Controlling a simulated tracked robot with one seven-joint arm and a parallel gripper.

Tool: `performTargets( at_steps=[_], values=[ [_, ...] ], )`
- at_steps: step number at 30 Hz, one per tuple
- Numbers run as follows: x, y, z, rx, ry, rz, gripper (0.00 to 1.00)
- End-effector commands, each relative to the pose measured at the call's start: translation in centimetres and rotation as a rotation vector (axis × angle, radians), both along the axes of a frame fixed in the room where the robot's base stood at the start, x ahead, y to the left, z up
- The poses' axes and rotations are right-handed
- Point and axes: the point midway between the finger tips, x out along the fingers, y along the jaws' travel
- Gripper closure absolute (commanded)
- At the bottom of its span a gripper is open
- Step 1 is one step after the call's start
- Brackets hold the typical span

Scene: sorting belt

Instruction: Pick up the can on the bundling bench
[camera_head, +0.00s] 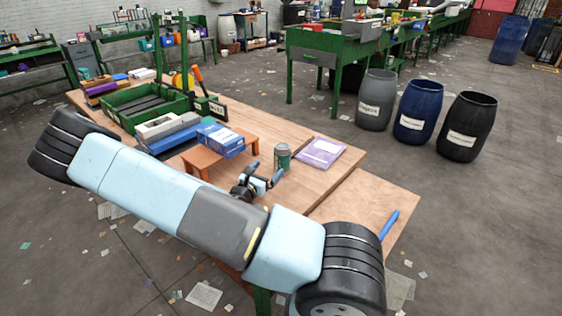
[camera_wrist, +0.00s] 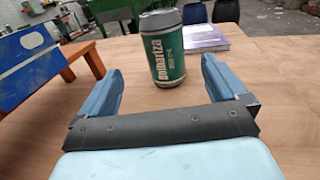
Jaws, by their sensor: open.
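The can (camera_head: 282,157) stands upright on the wooden bench (camera_head: 335,170), left of a purple book. It is green with white lettering and a grey top in the wrist view (camera_wrist: 164,50). My gripper (camera_head: 265,172) is open, with its two blue fingers apart and nothing between them at the near side of the can. In the wrist view, the can stands ahead of my gripper (camera_wrist: 157,82), roughly centred between the fingers and beyond the palm. I cannot tell whether the fingertips reach beside it.
The purple book (camera_head: 320,152) lies close behind the can. A small orange stand (camera_head: 205,163) with a blue box (camera_head: 221,139) is to the left. A green crate (camera_head: 146,107) is farther back. A blue pen-like object (camera_head: 389,224) lies near the bench's right edge. Barrels (camera_head: 418,112) stand beyond the bench.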

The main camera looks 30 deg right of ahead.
Motion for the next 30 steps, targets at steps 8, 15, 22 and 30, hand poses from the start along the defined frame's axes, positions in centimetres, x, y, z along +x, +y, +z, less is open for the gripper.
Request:
performTargets(
  at_steps=[8, 15, 22, 30],
  values=[
    [2.2, -3.8, -0.1, -0.001, -0.001, -0.002, 0.01],
    [2.9, -4.9, 0.0, 0.001, -0.001, 0.000, 0.01],
    [3.5, -6.9, -0.4, -0.003, 0.001, -0.002, 0.01],
    [4.9, -9.4, -0.5, -0.001, -0.001, 0.000, 0.01]
  ],
)
